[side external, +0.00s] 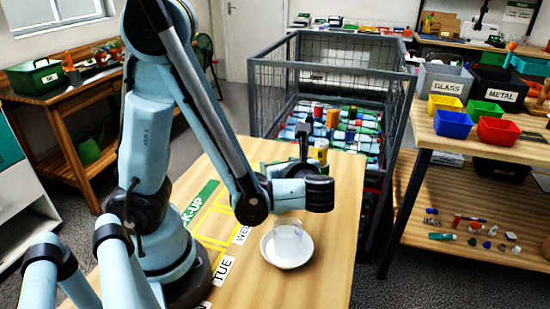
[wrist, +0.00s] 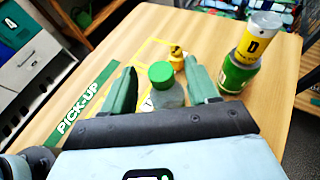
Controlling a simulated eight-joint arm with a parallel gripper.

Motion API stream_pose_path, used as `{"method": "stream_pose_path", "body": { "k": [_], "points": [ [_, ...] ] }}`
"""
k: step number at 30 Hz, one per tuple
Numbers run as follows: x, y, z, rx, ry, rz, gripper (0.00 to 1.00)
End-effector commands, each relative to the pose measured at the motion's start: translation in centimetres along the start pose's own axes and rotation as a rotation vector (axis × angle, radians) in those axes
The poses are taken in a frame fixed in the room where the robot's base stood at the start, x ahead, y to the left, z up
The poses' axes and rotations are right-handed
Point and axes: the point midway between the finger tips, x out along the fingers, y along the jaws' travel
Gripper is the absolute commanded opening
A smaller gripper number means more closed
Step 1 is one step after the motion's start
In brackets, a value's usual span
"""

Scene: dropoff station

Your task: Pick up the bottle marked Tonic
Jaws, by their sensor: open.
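My gripper (wrist: 160,66) is open, its two green fingers apart in the wrist view. A clear bottle with a green cap (wrist: 161,72) shows between the fingers; its lower part is hidden by my gripper. I cannot tell whether the fingers touch it. No label reading Tonic is legible. In the side view my wrist hides most of this group.
A clear cup (side external: 288,240) sits on a white saucer (side external: 287,263) near the front of the table. The wooden table (side external: 325,285) has a green PICK-UP strip (wrist: 85,103). A wire cage (side external: 262,95) full of packages stands behind. A shelf with bins (side external: 452,124) is at the right.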

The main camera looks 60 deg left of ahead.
Motion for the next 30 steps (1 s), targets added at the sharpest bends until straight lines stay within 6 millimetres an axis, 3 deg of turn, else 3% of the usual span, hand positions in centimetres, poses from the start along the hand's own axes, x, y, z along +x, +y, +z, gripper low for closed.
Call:
{"method": "stream_pose_path", "body": {
  "k": [6, 14, 25, 30],
  "points": [
    [2.0, 0.0, 0.0, -0.001, 0.0, 0.001, 0.59],
    [2.1, 0.0, 0.0, 0.0, 0.0, -0.001, 0.58],
    [2.1, 0.0, 0.0, 0.0, 0.001, -0.001, 0.01],
    [2.1, 0.0, 0.0, 0.0, 0.001, -0.001, 0.0]
  ]
}}
